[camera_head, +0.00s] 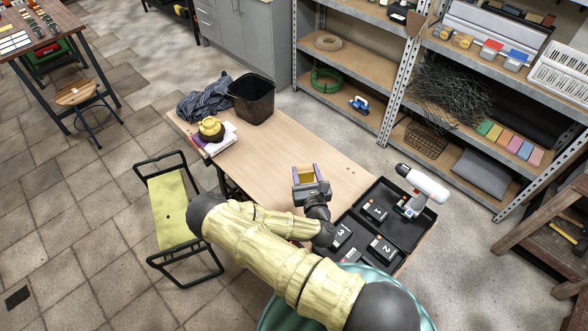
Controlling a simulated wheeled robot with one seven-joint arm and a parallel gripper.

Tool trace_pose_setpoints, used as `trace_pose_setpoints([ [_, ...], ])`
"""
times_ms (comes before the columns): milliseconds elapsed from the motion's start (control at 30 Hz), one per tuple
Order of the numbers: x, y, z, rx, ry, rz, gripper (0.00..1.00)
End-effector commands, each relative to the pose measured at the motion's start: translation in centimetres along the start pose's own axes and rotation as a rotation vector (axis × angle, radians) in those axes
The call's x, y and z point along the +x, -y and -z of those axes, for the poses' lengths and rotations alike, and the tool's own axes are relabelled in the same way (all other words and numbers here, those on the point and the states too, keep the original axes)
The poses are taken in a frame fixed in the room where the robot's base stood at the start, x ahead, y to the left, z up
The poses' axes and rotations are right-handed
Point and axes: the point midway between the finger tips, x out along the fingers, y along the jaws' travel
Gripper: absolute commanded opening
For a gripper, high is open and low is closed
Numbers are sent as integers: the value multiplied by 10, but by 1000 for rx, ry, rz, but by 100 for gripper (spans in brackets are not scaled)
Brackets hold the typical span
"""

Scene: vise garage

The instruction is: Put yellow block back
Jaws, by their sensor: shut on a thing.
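My gripper (305,172) is over the middle of the wooden workbench (262,157). Whether the block touches the bench top cannot be told from this view. Part of the block is hidden by the fingers.
A black case (421,238) with numbered dark boxes and a white-grey drill (422,185) lies at the right end of the bench. A black bin (252,100), dark cloth (203,98) and a yellow-black object (211,128) on books stand at the far end. A metal shelf (400,85) is behind.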

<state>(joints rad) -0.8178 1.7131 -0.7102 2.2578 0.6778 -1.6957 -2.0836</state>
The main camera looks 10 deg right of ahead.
Motion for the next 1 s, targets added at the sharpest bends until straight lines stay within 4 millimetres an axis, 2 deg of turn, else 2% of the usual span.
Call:
trace_pose_setpoints([
  [133, 3, 0, 4, 1, 2, 4, 27],
  [267, 12, -2, 18, 4, 7, 16, 27],
  [600, 61, -11, 66, 9, 22, 85, 27],
  [1000, 116, -23, 108, 6, 14, 157, 27],
])
